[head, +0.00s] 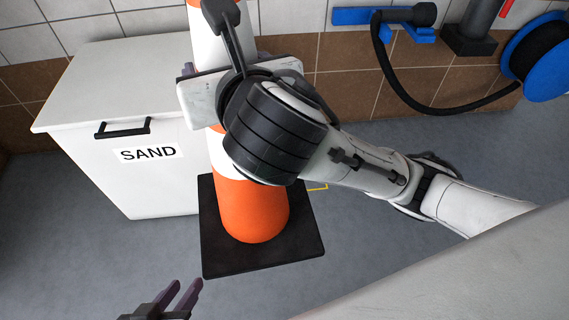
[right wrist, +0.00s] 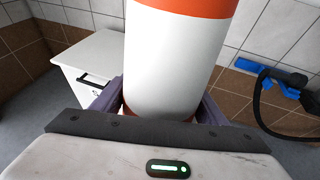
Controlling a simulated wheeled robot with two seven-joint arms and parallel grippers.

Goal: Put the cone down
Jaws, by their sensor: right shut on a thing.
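The orange-and-white cone (head: 250,208) stands about upright with its square black base (head: 262,256) down, left of centre in the head view. I cannot tell whether the base touches the floor. My right gripper (right wrist: 160,98) is shut around the cone's body, a purple finger on each side of a white band. In the head view my right wrist hides much of the cone's middle. A bit of yellow line (head: 318,188) shows on the floor just behind the base's right side. My left gripper (head: 184,288) is open and empty at the bottom left, apart from the cone.
A white bin marked SAND (head: 130,183) stands close on the cone's left, against the tiled wall. A blue hose reel (head: 545,55) and a black hose (head: 388,82) hang on the wall at the right. Grey floor (head: 100,255) is clear in front of the bin.

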